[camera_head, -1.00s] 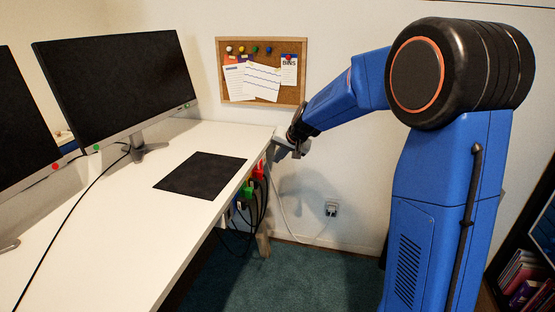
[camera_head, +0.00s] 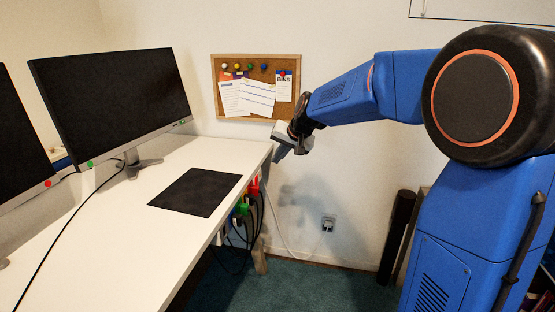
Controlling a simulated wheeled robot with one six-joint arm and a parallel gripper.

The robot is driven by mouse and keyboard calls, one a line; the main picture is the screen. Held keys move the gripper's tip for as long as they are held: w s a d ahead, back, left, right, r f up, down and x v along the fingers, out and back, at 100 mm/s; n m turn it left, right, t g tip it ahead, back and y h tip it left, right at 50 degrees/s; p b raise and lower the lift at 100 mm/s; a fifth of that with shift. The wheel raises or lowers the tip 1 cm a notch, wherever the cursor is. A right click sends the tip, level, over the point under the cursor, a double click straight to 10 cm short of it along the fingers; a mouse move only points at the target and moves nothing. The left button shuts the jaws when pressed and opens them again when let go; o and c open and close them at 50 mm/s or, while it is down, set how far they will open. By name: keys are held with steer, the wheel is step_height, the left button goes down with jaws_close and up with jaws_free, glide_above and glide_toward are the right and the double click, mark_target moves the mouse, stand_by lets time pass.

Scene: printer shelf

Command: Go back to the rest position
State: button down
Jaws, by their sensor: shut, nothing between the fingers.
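My gripper (camera_head: 281,151) is at the end of my blue arm, near the far right corner of the white desk (camera_head: 150,244) in the picture. It is shut and holds nothing. Its fingers point down and to the left, in front of the wall below the corkboard. From this view I cannot tell exactly how far it is from the desk's edge.
Two monitors stand on the desk, one whole (camera_head: 112,100) and one cut off at the left. A black mat (camera_head: 196,191) lies on the desk. Coloured plugs and cables (camera_head: 246,209) hang under its right edge. A corkboard (camera_head: 259,70) and a socket (camera_head: 328,224) are on the wall.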

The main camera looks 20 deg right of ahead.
steer(key=s+n+g, duration=0.1)
steer(key=s+n, duration=0.2)
steer(key=s, duration=1.9)
steer(key=s+d+f+h, duration=0.1)
steer(key=s+f, duration=0.1)
steer(key=s, duration=0.5)
steer(key=s+d+f+n+g+h, duration=0.1)
steer(key=s+d+f, duration=0.1)
steer(key=s, duration=0.6)
steer(key=s+d+f, duration=0.1)
steer(key=s+f, duration=0.2)
steer(key=s, duration=0.4)
steer(key=shift+s+d+f+n+h, duration=0.25)
steer(key=shift+d+f+n+h, duration=0.05)
steer(key=shift+f+h, duration=0.1)
steer(key=shift+a+r, duration=0.1)
steer(key=shift+a, duration=0.05)
